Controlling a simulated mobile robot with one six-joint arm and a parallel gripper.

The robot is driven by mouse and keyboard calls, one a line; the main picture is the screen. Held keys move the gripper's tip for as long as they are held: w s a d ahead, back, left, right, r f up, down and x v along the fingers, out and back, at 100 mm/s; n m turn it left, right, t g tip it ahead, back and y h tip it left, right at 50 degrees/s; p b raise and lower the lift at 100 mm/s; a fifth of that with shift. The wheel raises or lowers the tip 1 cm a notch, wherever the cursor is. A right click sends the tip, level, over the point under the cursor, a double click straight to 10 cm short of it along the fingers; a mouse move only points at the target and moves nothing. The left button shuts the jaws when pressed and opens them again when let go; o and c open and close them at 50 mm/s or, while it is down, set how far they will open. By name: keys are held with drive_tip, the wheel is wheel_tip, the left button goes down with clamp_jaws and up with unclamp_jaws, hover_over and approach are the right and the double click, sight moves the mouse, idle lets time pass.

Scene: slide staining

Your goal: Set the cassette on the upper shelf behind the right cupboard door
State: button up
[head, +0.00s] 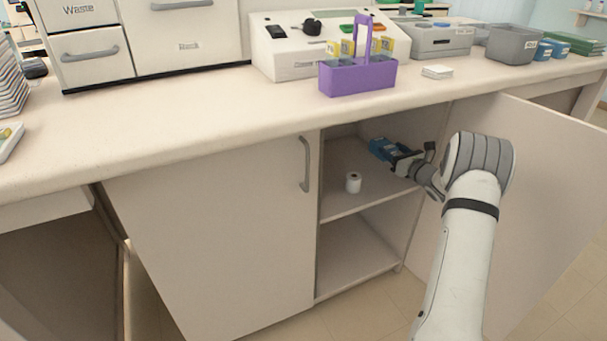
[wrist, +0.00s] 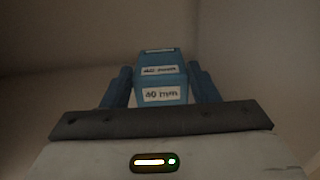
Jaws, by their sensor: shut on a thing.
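The blue cassette (head: 384,149) is inside the open right half of the cupboard, above the upper shelf (head: 347,204). My gripper (head: 402,160) is shut on it, reaching in from the right. In the wrist view the cassette (wrist: 160,75) sits between the two fingers, with white labels facing me, one reading "40 mm". I cannot tell whether its underside touches the shelf. The right cupboard door (head: 540,190) stands wide open to the right, partly behind my arm.
The lower shelf (head: 350,265) is empty. The left door (head: 220,230) is shut. A purple rack (head: 357,77) stands on the counter above.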

drive_tip(key=shift+w, duration=0.15)
drive_tip(key=shift+f, duration=0.15)
wheel_tip(320, 180, down, 10)
drive_tip(key=b, duration=0.4)
drive_tip(key=shift+d, duration=0.1)
drive_tip(key=shift+r, duration=0.2)
drive_tip(key=o, duration=1.2)
drive_tip(key=shift+f, duration=0.1)
